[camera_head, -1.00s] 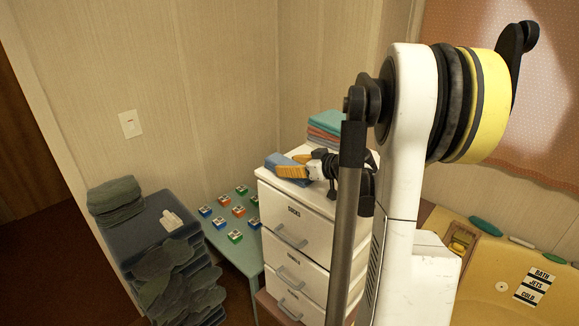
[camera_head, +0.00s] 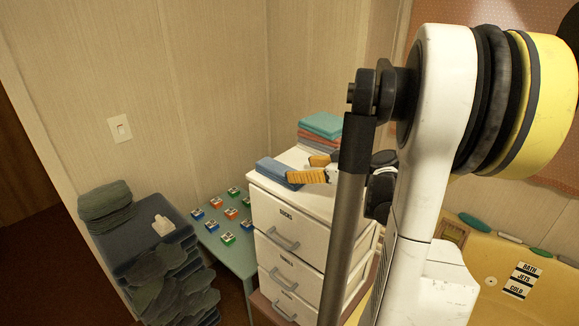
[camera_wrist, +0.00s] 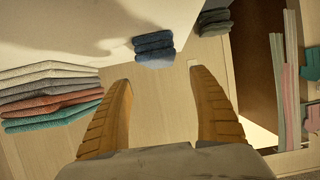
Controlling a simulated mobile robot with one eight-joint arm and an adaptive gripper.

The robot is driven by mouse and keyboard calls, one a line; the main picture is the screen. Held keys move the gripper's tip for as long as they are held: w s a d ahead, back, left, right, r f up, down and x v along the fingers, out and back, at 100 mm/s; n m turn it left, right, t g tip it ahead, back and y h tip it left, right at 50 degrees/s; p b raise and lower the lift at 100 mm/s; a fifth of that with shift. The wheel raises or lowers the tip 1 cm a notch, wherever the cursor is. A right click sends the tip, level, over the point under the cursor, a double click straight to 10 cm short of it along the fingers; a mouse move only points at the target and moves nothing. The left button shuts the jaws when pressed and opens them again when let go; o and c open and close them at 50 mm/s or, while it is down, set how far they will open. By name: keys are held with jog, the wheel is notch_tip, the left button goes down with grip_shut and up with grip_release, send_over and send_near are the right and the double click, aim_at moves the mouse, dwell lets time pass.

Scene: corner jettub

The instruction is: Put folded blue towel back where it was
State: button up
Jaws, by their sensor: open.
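The folded blue towel (camera_head: 276,172) lies on the front left part of the top of the white drawer unit (camera_head: 292,196). In the wrist view the folded blue towel (camera_wrist: 154,48) shows as a small stack beyond the fingertips, near the middle. My gripper (camera_head: 299,169) has orange fingers and is open and empty, just right of the towel in the head view. The open fingers also show in the wrist view (camera_wrist: 160,78), with a clear gap between them. My arm hides the right part of the drawer top.
A stack of teal, red and grey towels (camera_head: 319,128) stands at the back of the drawer top. Dark green towels (camera_head: 106,200) and a dark blue crate (camera_head: 140,235) are at left. A low green table (camera_head: 231,252) holds several small coloured blocks. The yellow tub (camera_head: 485,262) is at right.

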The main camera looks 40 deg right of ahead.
jog(key=shift+v, duration=1.2)
jog(key=w+a+g+y, duration=0.15)
jog(key=a+g, duration=0.35)
jog(key=a, duration=1.5)
jog(key=s+a+f+h, duration=0.1)
jog(key=s+a, duration=0.4)
jog(key=a, duration=0.2)
jog(key=s+a+f+g+h, duration=0.1)
jog(key=s+a, duration=0.4)
jog(key=a, duration=0.3)
jog(key=shift+s+m, duration=0.3)
jog(key=shift+m, duration=0.1)
jog(key=shift+a+h, duration=0.15)
jog(key=shift+h, duration=0.1)
notch_tip(320, 180, down, 8)
jog(key=b, duration=0.8)
jog(key=shift+f, duration=0.1)
